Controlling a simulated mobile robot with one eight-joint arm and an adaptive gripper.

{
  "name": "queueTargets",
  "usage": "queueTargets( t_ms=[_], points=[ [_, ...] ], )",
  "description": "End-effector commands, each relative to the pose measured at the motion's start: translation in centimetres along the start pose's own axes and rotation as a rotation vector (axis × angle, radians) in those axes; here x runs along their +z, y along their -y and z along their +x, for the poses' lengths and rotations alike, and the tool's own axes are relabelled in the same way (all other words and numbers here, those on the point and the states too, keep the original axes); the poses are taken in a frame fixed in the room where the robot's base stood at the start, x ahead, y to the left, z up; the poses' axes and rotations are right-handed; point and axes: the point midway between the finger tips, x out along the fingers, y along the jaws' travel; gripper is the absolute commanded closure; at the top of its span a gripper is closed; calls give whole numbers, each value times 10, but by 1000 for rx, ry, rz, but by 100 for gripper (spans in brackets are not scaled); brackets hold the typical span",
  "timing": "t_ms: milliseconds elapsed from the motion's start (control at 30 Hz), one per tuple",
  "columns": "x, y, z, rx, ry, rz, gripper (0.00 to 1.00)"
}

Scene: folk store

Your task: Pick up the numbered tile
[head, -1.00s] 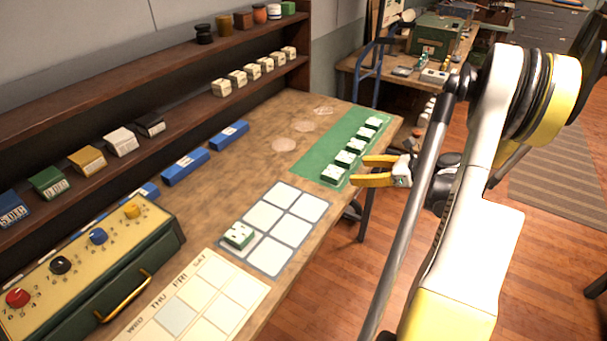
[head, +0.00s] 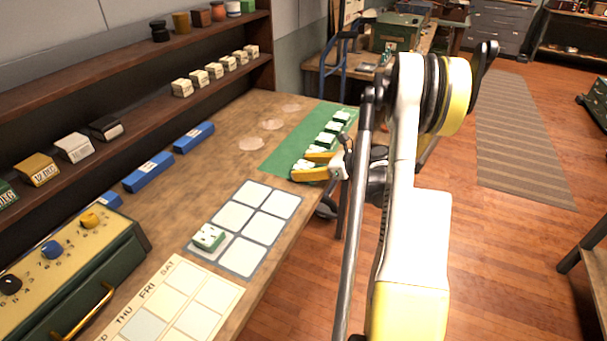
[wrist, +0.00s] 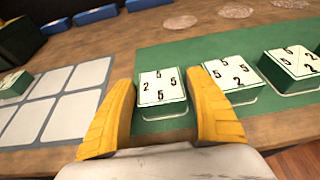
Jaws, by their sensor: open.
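Several green-and-white numbered tiles stand in a row on a green mat (head: 285,156). My gripper (head: 305,166) is open at the near end of this row. In the wrist view its yellow fingers (wrist: 163,115) are on either side of the nearest tile (wrist: 162,89), marked 2, 5, 5, 5. The tile lies between and just beyond the fingers; I cannot tell whether they touch it. A second tile (wrist: 236,76) stands just right of the right finger, and a third tile (wrist: 290,64) is farther right. Another tile (head: 208,237) sits on the pale grid board (head: 243,261).
The grid board's other visible squares are empty. A calendar sheet (head: 200,318) and a knobbed control box (head: 127,262) are at the near left. Blue blocks (head: 148,172) lie along the shelf's foot. Shelves (head: 140,122) line the left wall.

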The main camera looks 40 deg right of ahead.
Motion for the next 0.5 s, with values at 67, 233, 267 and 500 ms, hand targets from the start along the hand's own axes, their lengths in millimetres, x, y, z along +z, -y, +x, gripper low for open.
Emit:
queueTargets(
  t_ms=[67,233,267,500],
  points=[
    [0,0,1,-1,0,0,37],
    [1,0,0,-1,0,0,54],
    [1,0,0,-1,0,0,63],
    [1,0,0,-1,0,0,85]
  ],
)
